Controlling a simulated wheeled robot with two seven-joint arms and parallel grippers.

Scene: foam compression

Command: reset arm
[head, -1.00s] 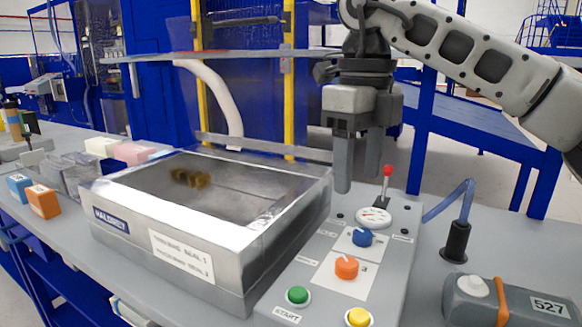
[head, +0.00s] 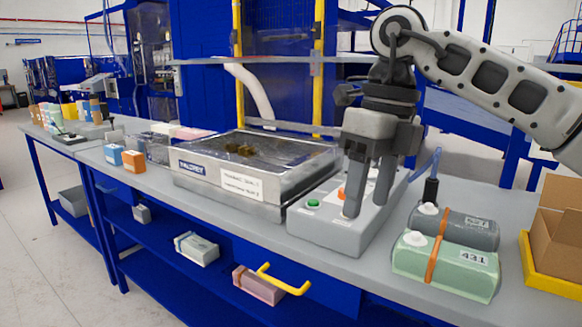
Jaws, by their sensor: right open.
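My right gripper (head: 367,194) hangs from the arm that comes in from the right, with its fingers pointing down. Its jaws are open and empty, above or in front of the grey control box (head: 328,232). The fingers hide part of the box's top. A green button (head: 313,203) and part of an orange button (head: 341,194) show on the box. I cannot tell whether the fingertips touch the box. My left gripper is out of view.
A metal case with a dark top (head: 215,185) stands left of the control box. Green (head: 450,278) and grey (head: 480,232) canisters and a cardboard box (head: 556,232) stand at right. Small blue (head: 113,154) and orange (head: 134,161) blocks sit at left. Shelves run below the table.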

